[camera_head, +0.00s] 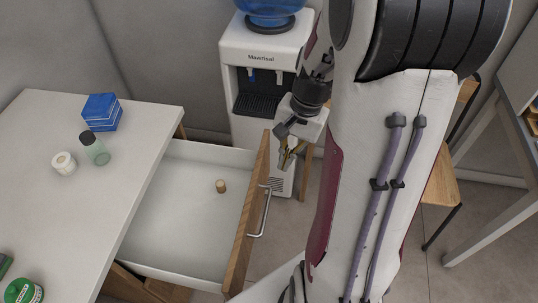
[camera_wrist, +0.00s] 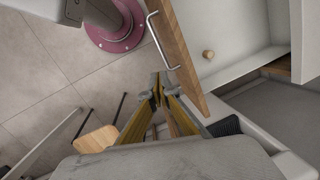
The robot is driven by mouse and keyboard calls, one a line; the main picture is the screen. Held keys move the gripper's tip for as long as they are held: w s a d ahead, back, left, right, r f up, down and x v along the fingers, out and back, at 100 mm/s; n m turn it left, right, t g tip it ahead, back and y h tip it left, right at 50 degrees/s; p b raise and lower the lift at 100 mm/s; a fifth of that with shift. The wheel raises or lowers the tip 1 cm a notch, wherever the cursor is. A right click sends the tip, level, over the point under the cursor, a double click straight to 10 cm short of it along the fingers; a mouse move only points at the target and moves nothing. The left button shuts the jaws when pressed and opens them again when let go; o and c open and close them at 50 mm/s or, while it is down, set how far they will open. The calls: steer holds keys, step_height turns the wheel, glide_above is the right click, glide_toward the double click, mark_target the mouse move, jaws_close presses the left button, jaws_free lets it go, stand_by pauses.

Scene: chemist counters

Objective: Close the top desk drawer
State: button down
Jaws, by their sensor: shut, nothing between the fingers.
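The top desk drawer (camera_head: 187,212) is pulled out far from the white desk (camera_head: 110,150). Its wooden front (camera_head: 246,215) carries a metal bar handle (camera_head: 263,212). A small cork-like piece (camera_head: 221,186) lies on the drawer floor. My gripper (camera_head: 287,162) hangs beyond the drawer front's far end, on its outer side, with its fingers together and empty. In the wrist view the fingertips (camera_wrist: 159,88) are close to the outer face of the wooden front (camera_wrist: 180,58), near the handle (camera_wrist: 160,40). I cannot tell whether they touch it.
A water dispenser (camera_head: 262,75) stands behind my gripper. On the desk are a blue box (camera_head: 101,112), a greenish bottle (camera_head: 95,149), a white jar (camera_head: 63,163) and a green-labelled container (camera_head: 23,292). A wooden stool (camera_head: 440,190) stands at right. Tiled floor is free before the drawer.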

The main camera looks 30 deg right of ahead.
steer(key=w+d+f+m+t, duration=0.2)
steer(key=w+d+f+m, duration=0.6)
steer(key=d+f+m, duration=0.4)
steer(key=shift+w+d+f+m+t+y, duration=0.15)
steer(key=shift+w+f+m+t+y, duration=0.35)
steer(key=shift+m, duration=1.3)
steer(key=shift+s+f, duration=0.1)
steer(key=shift+f, duration=0.1)
steer(key=w+a+f, duration=0.5)
steer(key=f, duration=0.4)
steer(key=shift+w+a, duration=0.2)
steer(key=shift+a, duration=0.05)
